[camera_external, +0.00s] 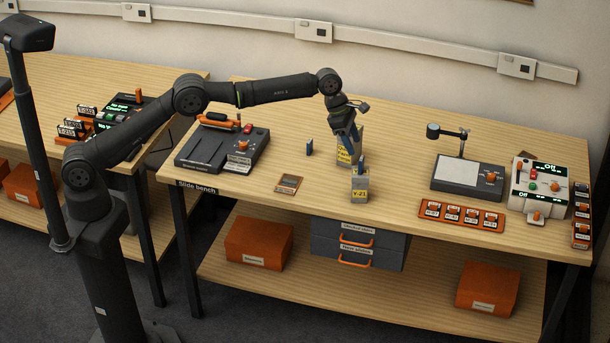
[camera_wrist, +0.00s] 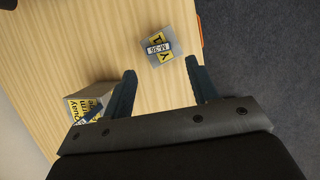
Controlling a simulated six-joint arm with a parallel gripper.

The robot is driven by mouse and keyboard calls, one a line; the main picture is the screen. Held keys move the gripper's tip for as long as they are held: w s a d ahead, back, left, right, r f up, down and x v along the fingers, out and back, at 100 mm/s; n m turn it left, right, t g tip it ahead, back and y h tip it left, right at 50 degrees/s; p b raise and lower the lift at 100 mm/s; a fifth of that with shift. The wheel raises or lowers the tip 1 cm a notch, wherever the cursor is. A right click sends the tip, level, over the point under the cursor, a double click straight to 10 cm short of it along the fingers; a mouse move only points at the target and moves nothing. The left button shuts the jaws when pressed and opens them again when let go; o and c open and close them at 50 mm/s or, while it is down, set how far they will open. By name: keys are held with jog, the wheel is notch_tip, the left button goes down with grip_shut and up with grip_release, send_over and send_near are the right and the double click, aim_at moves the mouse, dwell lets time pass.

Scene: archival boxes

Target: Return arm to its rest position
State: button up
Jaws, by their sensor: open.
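My gripper (camera_external: 356,158) hangs above the slide bench (camera_external: 300,150), with its dark blue fingers pointing down, apart and with nothing between them. In the wrist view my gripper (camera_wrist: 160,65) shows two spread fingers. A small grey box with a yellow label (camera_external: 360,188) stands just below the fingertips; I cannot tell whether they touch it. It seems to be the box (camera_wrist: 158,46) ahead between the fingers in the wrist view. A second grey box with yellow lettering (camera_external: 343,156) stands behind, partly hidden by my gripper; another labelled box (camera_wrist: 88,103) shows left of the fingers.
A black device (camera_external: 222,145) stands left on the bench and a small card (camera_external: 288,184) lies nearby. A lamp stand (camera_external: 467,175), an orange slide tray (camera_external: 461,215) and a white control unit (camera_external: 539,185) stand right. Bare wood lies between.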

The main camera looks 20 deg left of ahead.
jog(key=x, duration=0.8)
jog(key=shift+d+f, duration=0.15)
jog(key=shift+f, duration=0.2)
jog(key=r, duration=0.5)
jog(key=shift+s, duration=0.2)
jog(key=s+r, duration=0.6)
jog(key=s, duration=0.5)
send_near(361, 163)
jog(key=w+a+f, duration=0.4)
jog(key=w+a, duration=0.2)
jog(key=w, duration=0.1)
jog(key=shift+n+t, duration=0.3)
jog(key=shift+n, duration=0.4)
jog(key=w+a+f, duration=0.2)
jog(key=w+a, duration=0.2)
jog(key=w, duration=0.1)
jog(key=w+a+f, duration=0.2)
jog(key=w+a, duration=0.2)
jog(key=w+a+f, duration=0.2)
jog(key=w+a, duration=0.2)
jog(key=w, duration=0.1)
jog(key=shift+w+a+f, duration=0.15)
jog(key=shift+w+a, duration=0.15)
jog(key=shift+a, duration=0.05)
jog(key=shift+w+a+f, duration=0.15)
jog(key=shift+w+f, duration=0.15)
jog(key=shift+w, duration=0.2)
